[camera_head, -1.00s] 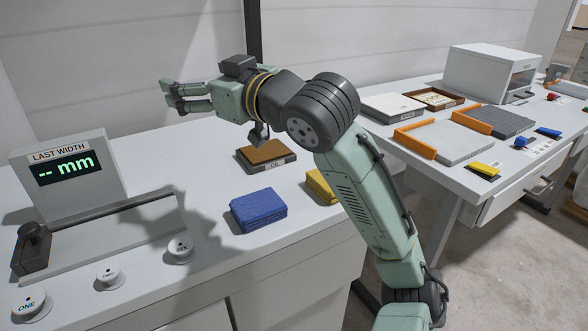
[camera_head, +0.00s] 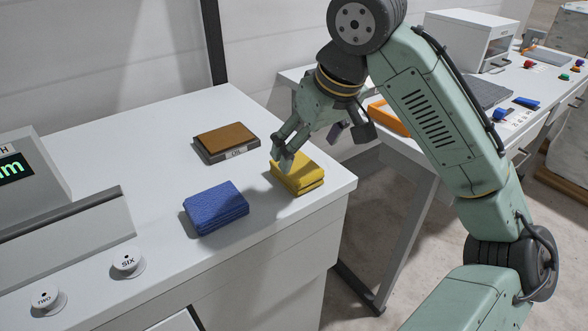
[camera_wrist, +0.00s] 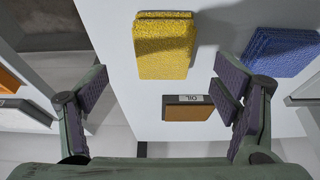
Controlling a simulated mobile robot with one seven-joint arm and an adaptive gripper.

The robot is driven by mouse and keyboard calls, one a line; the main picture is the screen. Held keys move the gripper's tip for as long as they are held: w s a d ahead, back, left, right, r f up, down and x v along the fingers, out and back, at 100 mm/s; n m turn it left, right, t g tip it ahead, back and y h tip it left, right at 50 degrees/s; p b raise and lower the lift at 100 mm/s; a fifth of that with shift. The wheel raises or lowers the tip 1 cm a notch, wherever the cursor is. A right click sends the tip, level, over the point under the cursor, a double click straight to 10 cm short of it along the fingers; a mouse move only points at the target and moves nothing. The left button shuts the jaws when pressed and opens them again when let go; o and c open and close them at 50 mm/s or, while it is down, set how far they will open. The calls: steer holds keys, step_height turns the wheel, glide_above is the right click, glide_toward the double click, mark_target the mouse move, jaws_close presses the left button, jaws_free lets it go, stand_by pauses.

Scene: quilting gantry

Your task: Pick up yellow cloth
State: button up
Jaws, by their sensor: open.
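The yellow cloth (camera_head: 299,174) is a folded stack lying on the white table near its right front corner. My gripper (camera_head: 281,157) is above it and slightly to its left in the head view, pointing down, and partly covers it. In the wrist view the yellow cloth (camera_wrist: 163,47) shows ahead of my gripper (camera_wrist: 160,95), between the directions of the two spread fingers. The fingers are open with nothing between them. Whether a finger touches the cloth cannot be told from the head view.
A folded blue cloth (camera_head: 215,207) lies to the left of the yellow one. A brown-topped pad marked OIL (camera_head: 226,142) lies behind. White knobs (camera_head: 127,262) and the width display (camera_head: 18,170) stand at the left. A second table (camera_head: 300,76) stands beyond a gap at right.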

mark_target(297, 165)
steer(key=shift+a+p+x, duration=0.15)
steer(key=shift+p+x, duration=0.1)
steer(key=shift+x, duration=1.2)
steer(key=shift+a+p+x, duration=0.1)
steer(key=shift+p+x, duration=0.1)
steer(key=shift+x, duration=1.25)
steer(key=shift+c, duration=0.6)
steer(key=c, duration=0.9)
